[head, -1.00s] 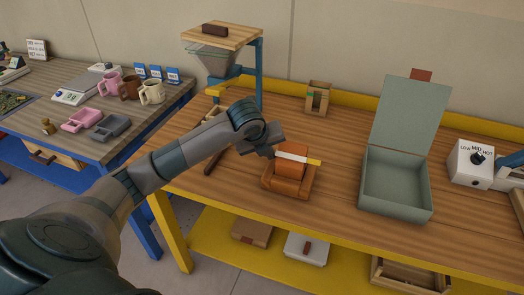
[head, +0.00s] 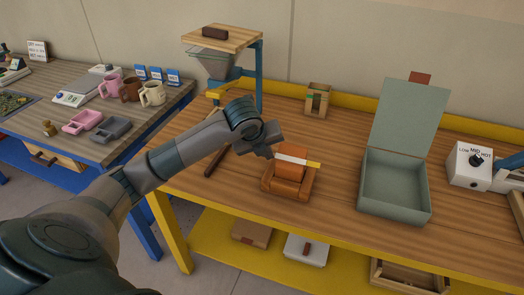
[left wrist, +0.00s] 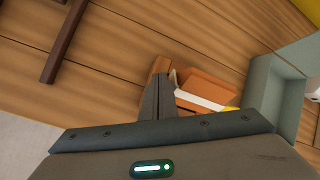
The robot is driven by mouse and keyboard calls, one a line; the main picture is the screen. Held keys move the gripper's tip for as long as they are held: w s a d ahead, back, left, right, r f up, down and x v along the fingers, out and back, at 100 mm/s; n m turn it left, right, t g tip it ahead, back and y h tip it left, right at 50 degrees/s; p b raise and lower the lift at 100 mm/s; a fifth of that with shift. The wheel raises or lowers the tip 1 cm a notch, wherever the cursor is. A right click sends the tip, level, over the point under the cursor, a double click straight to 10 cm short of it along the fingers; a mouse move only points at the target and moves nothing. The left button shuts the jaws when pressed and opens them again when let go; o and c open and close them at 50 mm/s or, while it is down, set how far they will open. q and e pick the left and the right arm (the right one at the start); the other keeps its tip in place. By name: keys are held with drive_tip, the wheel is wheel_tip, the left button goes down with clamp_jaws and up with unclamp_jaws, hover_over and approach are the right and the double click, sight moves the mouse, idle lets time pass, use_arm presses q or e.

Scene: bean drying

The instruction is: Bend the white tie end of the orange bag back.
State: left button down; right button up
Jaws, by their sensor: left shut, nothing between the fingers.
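The orange bag (head: 293,173) stands in an orange-brown wooden holder (head: 285,189) on the workbench. A white tie strip (head: 291,159) lies across its top, with a yellow piece (head: 314,165) at its right end. My left gripper (head: 271,155) is shut and empty at the strip's left end. In the left wrist view its fingers (left wrist: 170,86) are together beside the bag (left wrist: 208,84), close to the white strip (left wrist: 200,101). Whether they touch the strip is unclear. The fingers hide part of the strip's left end. My right gripper is not in view.
An open grey-green box (head: 394,190) stands to the right, and a white dial box (head: 468,165) beyond it. A hopper stand (head: 222,38) and a small wooden holder (head: 317,100) are behind. A dark bar (head: 216,162) lies left of the bag. The bench front is clear.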

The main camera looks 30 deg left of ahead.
use_arm(q)
drive_tip(key=shift+p+v, duration=0.5)
drive_tip(key=shift+v, duration=0.8)
drive_tip(key=shift+s, duration=0.1)
